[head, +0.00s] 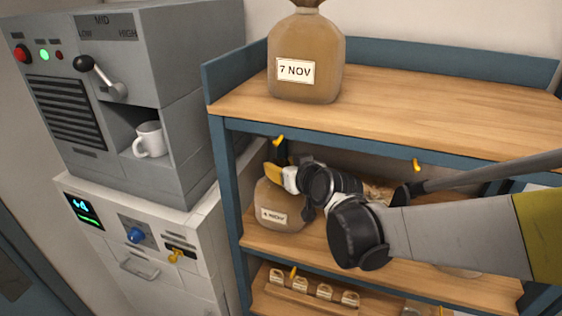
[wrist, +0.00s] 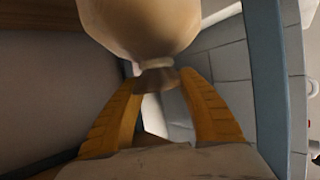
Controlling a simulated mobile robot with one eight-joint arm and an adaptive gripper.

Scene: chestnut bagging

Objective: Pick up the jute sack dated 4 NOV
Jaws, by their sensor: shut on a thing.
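A brown jute sack (head: 280,205) stands at the left end of the middle shelf. Its label starts with a 4; the rest is blurred. My gripper (head: 277,172) has yellow fingers and is at the top of this sack. In the wrist view, my gripper (wrist: 159,84) is shut on the tied neck of the sack (wrist: 140,25), one finger on each side. I cannot tell if the sack's base touches the shelf. Another sack (head: 306,50), labelled 7 NOV, stands upright on the top shelf.
The blue-framed shelf unit has a wooden top board (head: 430,105) close above my arm, and a blue post (head: 229,190) left of the sack. A lower shelf holds a rack of small items (head: 312,290). A grey machine with a white mug (head: 150,138) stands left.

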